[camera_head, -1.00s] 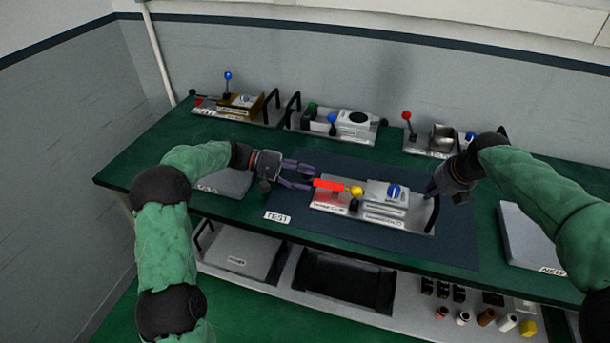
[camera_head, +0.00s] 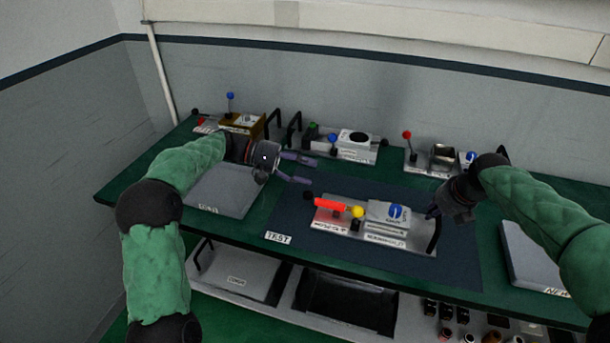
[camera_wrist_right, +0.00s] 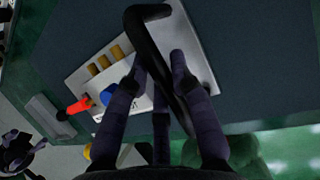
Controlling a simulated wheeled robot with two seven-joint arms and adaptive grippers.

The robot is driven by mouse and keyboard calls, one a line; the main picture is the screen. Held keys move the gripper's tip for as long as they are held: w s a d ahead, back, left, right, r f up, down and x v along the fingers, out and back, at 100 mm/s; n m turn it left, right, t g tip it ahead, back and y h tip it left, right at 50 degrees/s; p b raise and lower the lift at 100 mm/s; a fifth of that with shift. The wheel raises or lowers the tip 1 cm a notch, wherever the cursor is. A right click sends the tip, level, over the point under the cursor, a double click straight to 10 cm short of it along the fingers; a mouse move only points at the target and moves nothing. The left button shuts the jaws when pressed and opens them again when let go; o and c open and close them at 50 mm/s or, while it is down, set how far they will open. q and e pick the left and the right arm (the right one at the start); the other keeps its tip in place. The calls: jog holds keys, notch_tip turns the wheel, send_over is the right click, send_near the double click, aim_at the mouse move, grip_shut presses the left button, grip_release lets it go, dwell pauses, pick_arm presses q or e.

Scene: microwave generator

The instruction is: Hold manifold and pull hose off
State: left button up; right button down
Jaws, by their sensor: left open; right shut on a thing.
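The manifold (camera_head: 385,216) is a pale block with a blue knob on a flat plate on the dark mat. A red piece (camera_head: 331,204) with a black end lies at its left, beside a yellow ball; I cannot tell whether it is the hose or still joined to the manifold. It also shows in the right wrist view (camera_wrist_right: 80,105). My right gripper (camera_head: 438,211) is shut on the plate's black bar handle (camera_wrist_right: 160,60). My left gripper (camera_head: 304,170) is open and empty, above and behind the red piece, apart from it.
Several other fixtures with levers stand along the back, such as one with a brown bracket (camera_head: 243,122). Grey trays lie at the left (camera_head: 222,190) and right (camera_head: 533,258) of the bench. The mat (camera_head: 290,215) is clear around the plate.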

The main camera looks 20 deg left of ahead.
jog(key=shift+s+f, duration=0.15)
jog(key=shift+f, duration=0.3)
jog(key=c, duration=1)
grip_release()
jog(key=shift+r, duration=0.25)
jog(key=shift+r, duration=0.1)
jog(key=shift+r, duration=0.2)
jog(key=v, duration=1.1)
jog(key=shift+r, duration=0.2)
